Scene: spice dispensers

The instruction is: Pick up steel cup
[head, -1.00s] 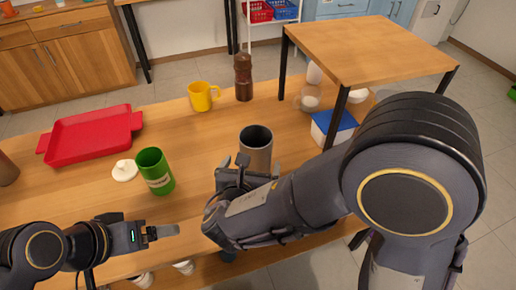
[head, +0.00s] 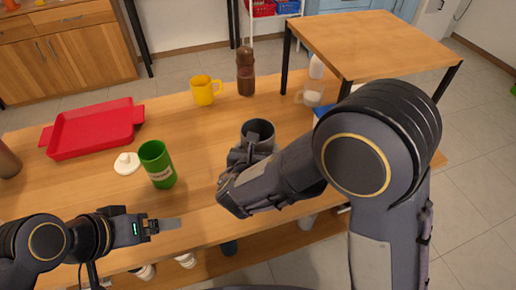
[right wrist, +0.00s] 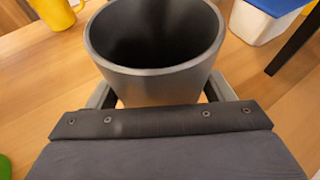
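The steel cup (head: 261,128) is a grey, open-topped cylinder standing upright on the wooden table in the head view. My right gripper (head: 248,150) is at the near side of the cup and hides its lower part. In the right wrist view the cup (right wrist: 155,75) is between the two fingers of my right gripper (right wrist: 160,95), one on each side. The fingers look spread, with small gaps beside the cup's lower wall; their tips are hidden behind it. My left gripper (head: 170,224) is by the table's front edge, away from the cup, seen edge-on.
A green cup (head: 158,165) and a white lid (head: 126,163) are left of the steel cup. A red tray (head: 95,130), yellow mug (head: 205,90) and brown bottle (head: 245,72) stand further back.

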